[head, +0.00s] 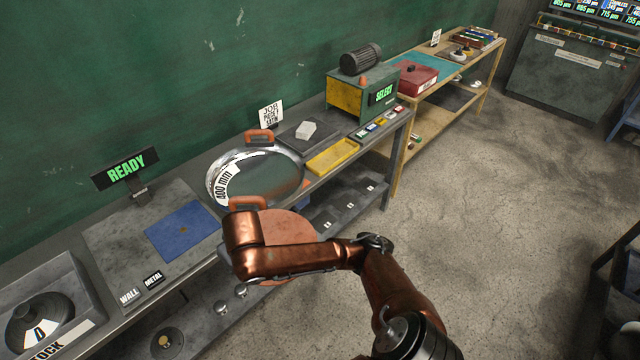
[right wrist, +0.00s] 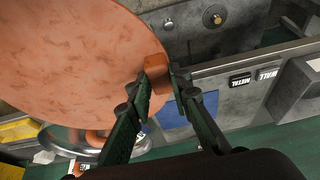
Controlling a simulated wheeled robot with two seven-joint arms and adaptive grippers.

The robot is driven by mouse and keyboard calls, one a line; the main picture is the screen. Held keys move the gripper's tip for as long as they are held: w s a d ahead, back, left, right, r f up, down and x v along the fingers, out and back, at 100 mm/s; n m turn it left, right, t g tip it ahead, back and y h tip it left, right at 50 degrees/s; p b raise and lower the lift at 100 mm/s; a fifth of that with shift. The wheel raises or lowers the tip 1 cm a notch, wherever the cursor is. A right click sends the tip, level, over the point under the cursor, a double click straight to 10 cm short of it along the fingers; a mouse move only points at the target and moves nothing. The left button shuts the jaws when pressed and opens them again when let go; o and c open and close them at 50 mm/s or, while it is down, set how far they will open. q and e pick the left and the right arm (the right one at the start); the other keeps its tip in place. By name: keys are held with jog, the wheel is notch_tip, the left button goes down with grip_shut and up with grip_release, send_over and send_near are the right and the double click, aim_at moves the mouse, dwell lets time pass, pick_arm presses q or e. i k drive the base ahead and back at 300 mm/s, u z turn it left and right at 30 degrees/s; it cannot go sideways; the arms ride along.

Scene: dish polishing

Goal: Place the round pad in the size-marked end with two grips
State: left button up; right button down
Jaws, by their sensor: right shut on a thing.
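The round pad (head: 290,228) is a flat salmon-coloured disc, partly hidden behind my right arm in the head view. In the right wrist view the pad (right wrist: 70,60) fills the upper left. My right gripper (right wrist: 163,82) is shut on an orange block at the pad's edge. The size-marked end (head: 296,188) is a round silver-rimmed piece labelled 400 mm, lying on the bench. The pad is in front of this end, over the bench's front edge. My left gripper is not in view.
A blue mat (head: 182,230) lies left of the marked end, below a READY sign (head: 126,168). A lower shelf (head: 345,207) holds small items. Open floor lies right.

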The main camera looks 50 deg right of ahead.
aim_at(257, 184)
jog(key=z, duration=0.7)
jog(key=i, duration=1)
jog(key=u, duration=0.05)
